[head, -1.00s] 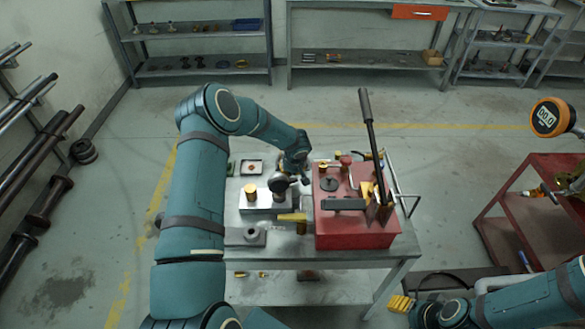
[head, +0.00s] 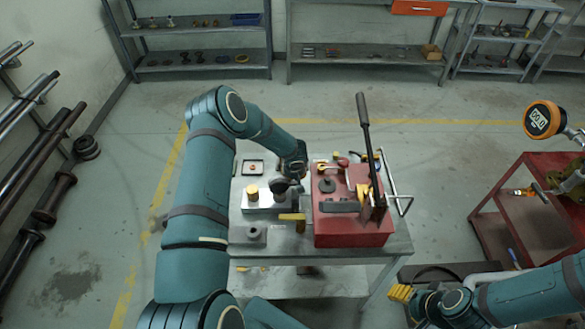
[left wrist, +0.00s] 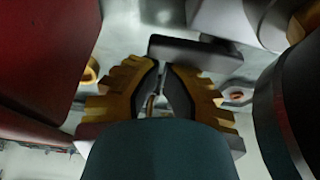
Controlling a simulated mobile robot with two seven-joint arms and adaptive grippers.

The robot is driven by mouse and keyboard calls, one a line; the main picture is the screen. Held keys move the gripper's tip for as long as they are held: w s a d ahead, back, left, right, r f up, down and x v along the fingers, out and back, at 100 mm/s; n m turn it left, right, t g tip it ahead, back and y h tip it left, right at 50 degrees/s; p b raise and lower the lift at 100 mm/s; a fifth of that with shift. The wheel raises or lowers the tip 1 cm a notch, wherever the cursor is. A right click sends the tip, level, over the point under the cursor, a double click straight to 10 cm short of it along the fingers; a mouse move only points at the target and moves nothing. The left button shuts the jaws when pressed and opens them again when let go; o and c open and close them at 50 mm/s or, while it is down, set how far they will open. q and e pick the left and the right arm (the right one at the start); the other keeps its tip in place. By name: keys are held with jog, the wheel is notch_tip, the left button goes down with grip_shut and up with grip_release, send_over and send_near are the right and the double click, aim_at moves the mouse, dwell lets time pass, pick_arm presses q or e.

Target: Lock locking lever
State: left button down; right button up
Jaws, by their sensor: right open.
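A red box (head: 350,232) on the workbench carries a long black upright lever (head: 364,125), a flat dark bar (head: 338,206) and a red-knobbed part (head: 341,161). I cannot tell which is the locking lever. My left gripper (head: 291,216) is low beside the red box's left side, partly hidden by my arm. In the left wrist view its yellow fingers (left wrist: 162,72) have tips close together near a dark bar (left wrist: 188,52); contact is unclear. The red box (left wrist: 45,55) is at left there. My right gripper (head: 399,293) is open and apart from the bench, at lower right.
The grey workbench (head: 330,252) also holds a metal block with a yellow knob (head: 252,190) and a small grey fitting (head: 254,233). A red cart (head: 510,222) stands at right with an orange gauge (head: 543,119) above it. Pipes are racked at far left. The floor behind is clear.

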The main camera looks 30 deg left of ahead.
pick_arm(q)
jog(key=shift+s+d+f, duration=0.1)
jog(key=shift+s+d, duration=0.05)
jog(key=shift+d, duration=0.05)
jog(key=shift+f, duration=0.1)
